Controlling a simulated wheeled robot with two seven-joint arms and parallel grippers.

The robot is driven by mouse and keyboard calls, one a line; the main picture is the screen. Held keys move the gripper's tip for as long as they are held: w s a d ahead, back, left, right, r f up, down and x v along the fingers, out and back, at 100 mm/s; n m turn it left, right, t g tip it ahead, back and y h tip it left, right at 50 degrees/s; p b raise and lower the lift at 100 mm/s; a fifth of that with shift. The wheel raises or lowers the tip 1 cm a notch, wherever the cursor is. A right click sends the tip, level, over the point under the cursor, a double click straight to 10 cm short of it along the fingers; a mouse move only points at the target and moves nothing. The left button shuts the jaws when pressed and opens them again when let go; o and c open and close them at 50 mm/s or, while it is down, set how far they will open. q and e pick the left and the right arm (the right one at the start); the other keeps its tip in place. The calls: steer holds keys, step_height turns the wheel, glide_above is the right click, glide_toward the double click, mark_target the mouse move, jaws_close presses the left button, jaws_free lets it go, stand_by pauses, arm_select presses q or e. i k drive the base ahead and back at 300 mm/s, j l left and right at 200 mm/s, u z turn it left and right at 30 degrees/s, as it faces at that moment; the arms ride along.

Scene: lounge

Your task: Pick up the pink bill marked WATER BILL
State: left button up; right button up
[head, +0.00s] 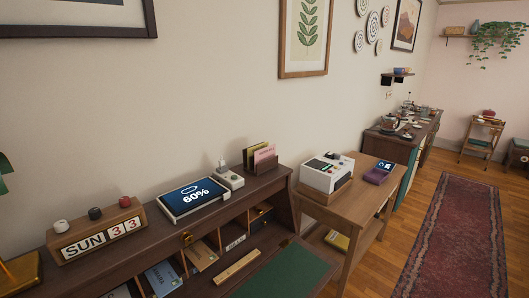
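A pink paper (265,153), which looks like the bill, stands upright in a dark brown letter rack (262,168) on top of the writing desk. It has a line of print near its top edge, too small to read for certain. A yellow-olive paper (252,157) stands behind and to the left of it in the same rack. The lower part of the pink paper is hidden by the rack. Neither of my grippers is in view.
Left of the rack are a small white device (230,180), a tablet reading 60% (193,199) and a calendar block (97,235). Cubbyholes with envelopes (163,278) lie below. A side table (350,207) with a white machine (327,172) stands right. Floor is clear around the rug (455,240).

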mark_target(261, 154)
steer(key=i+l+u, duration=0.35)
steer(key=l, duration=0.35)
steer(key=i+l+u, duration=0.15)
steer(key=i+l, duration=0.15)
steer(key=l, duration=0.15)
